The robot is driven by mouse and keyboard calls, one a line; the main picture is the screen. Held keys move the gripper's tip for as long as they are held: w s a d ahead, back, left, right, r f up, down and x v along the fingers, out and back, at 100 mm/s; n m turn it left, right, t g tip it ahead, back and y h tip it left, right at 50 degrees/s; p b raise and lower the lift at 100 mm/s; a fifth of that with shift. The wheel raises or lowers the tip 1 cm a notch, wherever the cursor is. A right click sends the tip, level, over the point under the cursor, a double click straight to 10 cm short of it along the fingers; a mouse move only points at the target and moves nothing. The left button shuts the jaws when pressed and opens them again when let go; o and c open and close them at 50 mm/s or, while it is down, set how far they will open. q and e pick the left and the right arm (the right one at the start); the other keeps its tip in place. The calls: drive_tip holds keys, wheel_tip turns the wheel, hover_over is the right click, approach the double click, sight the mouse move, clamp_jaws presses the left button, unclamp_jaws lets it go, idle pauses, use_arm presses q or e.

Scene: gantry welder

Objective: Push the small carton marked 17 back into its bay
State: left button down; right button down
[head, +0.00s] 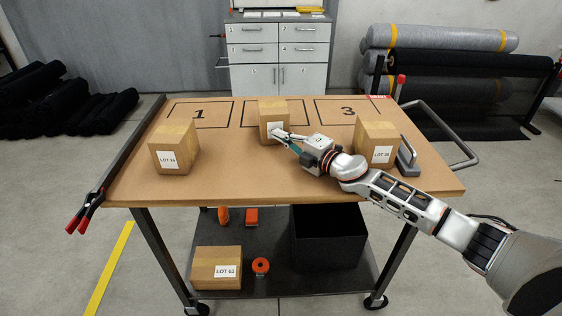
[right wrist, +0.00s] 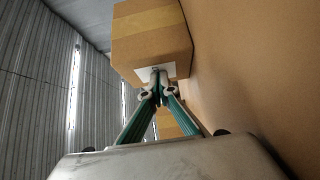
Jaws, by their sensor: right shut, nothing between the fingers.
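A small carton (head: 265,110) stands upright at the middle of the table, over the left part of the middle outlined bay (head: 300,122). Its white label is mostly covered by my right gripper (head: 277,134), so I cannot read its number. The gripper is shut and empty, its fingertips at the carton's front face. In the right wrist view the closed fingertips (right wrist: 158,80) meet or nearly meet the label at the edge of the carton (right wrist: 150,35). Contact is hard to tell. My left gripper is not in view.
Lot-labelled cartons stand at left (head: 174,147) and right (head: 376,142) on the table (head: 240,178). A grey metal block (head: 408,162) sits beside the right one. Bays 1 (head: 199,114) and 3 (head: 347,110) are outlined behind. A black bar (head: 130,150) lines the left edge.

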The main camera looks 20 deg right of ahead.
sight(280, 144)
drive_tip(key=w, duration=0.1)
drive_tip(key=w+d, duration=0.1)
drive_tip(key=w, duration=0.1)
drive_tip(key=shift+f+b, duration=0.15)
drive_tip(key=shift+b, duration=0.25)
drive_tip(key=shift+w, duration=0.45)
drive_tip(key=shift+w+d, duration=0.1)
drive_tip(key=shift+r, duration=0.2)
